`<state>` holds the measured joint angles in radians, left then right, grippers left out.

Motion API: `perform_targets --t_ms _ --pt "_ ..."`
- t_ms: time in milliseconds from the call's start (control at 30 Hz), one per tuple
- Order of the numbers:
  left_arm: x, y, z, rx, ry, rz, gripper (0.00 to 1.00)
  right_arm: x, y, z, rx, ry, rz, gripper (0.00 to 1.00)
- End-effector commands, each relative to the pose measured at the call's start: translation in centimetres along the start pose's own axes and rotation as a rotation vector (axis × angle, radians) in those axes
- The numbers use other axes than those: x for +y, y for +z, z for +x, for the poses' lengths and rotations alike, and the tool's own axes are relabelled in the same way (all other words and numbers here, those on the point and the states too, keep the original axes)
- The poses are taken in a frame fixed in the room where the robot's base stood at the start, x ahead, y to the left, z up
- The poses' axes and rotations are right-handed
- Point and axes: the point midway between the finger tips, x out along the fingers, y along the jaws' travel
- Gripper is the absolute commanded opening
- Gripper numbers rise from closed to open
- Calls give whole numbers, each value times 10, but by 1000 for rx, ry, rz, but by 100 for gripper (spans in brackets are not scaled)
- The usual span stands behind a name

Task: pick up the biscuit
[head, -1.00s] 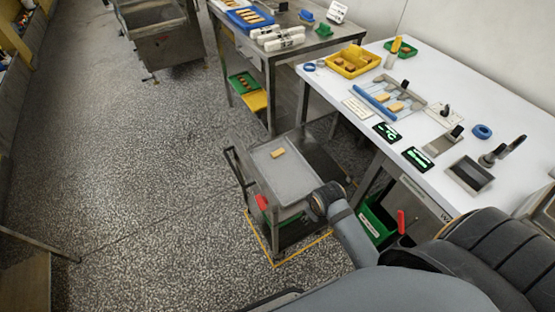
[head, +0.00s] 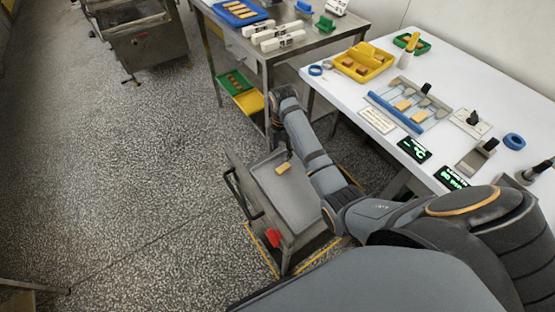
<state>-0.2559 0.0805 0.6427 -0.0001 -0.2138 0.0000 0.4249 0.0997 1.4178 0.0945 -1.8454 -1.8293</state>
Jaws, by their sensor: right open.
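A small tan biscuit (head: 284,168) lies on the grey top tray (head: 307,213) of a low metal cart. My right arm reaches in from the lower right, over the cart's right side. My right gripper (head: 289,154) points down just behind the biscuit in the picture, very near it. It is open and small in view, and I cannot tell whether it touches the biscuit. My left gripper is out of view.
A white table (head: 345,92) at right holds a yellow bin (head: 376,71), a blue-edged rack (head: 396,112) with tan pieces, and dark displays. A steel table (head: 274,50) stands behind the cart.

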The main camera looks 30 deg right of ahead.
Motion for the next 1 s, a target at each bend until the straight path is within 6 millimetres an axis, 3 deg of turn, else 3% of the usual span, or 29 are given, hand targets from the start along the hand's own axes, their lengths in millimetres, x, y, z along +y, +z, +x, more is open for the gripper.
perform_targets --t_ms 200,267,367,600,800,1000 --pt "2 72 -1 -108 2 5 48 -1 0 33 1 -2 2 53" --pt "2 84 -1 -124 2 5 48 0 0 42 1 -1 3 53" --pt "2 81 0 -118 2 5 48 0 0 51 0 1 3 53" --pt "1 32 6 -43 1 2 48 0 1 67 0 -1 4 53" --pt "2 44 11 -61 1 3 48 2 2 99 0 1 4 53" --pt "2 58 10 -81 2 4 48 2 2 105 -1 3 4 53"
